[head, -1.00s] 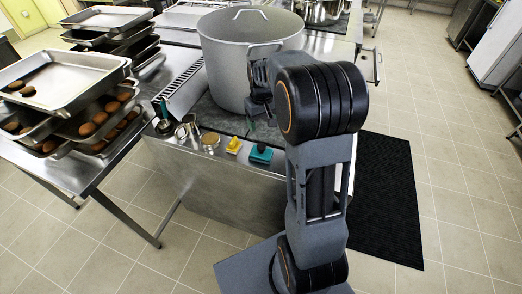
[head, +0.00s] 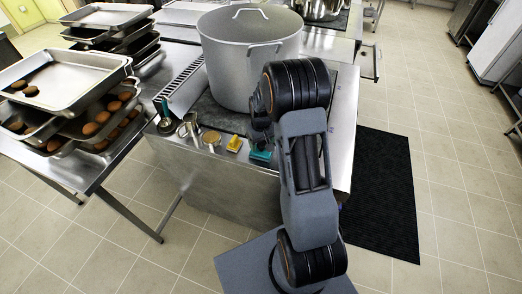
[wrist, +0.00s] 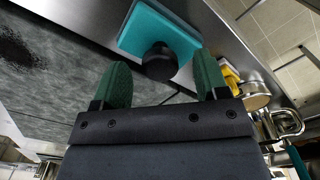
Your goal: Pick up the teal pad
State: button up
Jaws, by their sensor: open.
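The teal pad (head: 262,155) lies on the steel counter near its front edge, partly hidden by my arm in the head view. In the wrist view the teal pad (wrist: 150,27) shows as a flat block with a round black knob (wrist: 160,61) on it. My gripper (wrist: 161,72) is open, with its two green fingers apart and nothing held between them. The knob appears between and just beyond the fingertips. I cannot tell the exact gap in height. In the head view the fingertips are hidden behind my arm.
A yellow object (head: 234,144) sits just left of the pad, then a round-topped container (head: 211,138) and metal utensils (head: 188,126). A large stockpot (head: 248,60) stands behind. Stacked trays of baked goods (head: 62,82) fill the left table.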

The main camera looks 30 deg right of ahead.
jog(key=shift+f, duration=1.05)
jog(key=shift+c, duration=0.3)
jog(key=c, duration=1)
jog(key=shift+r, duration=0.1)
jog(key=shift+r+b, duration=0.3)
jog(key=shift+r, duration=0.15)
jog(key=w+d+r+b, duration=0.3)
jog(key=w+d+r, duration=0.2)
jog(key=d+r, duration=0.7)
jog(key=shift+w+d+b, duration=0.15)
jog(key=shift+d+b, duration=0.15)
jog(key=shift+d, duration=0.2)
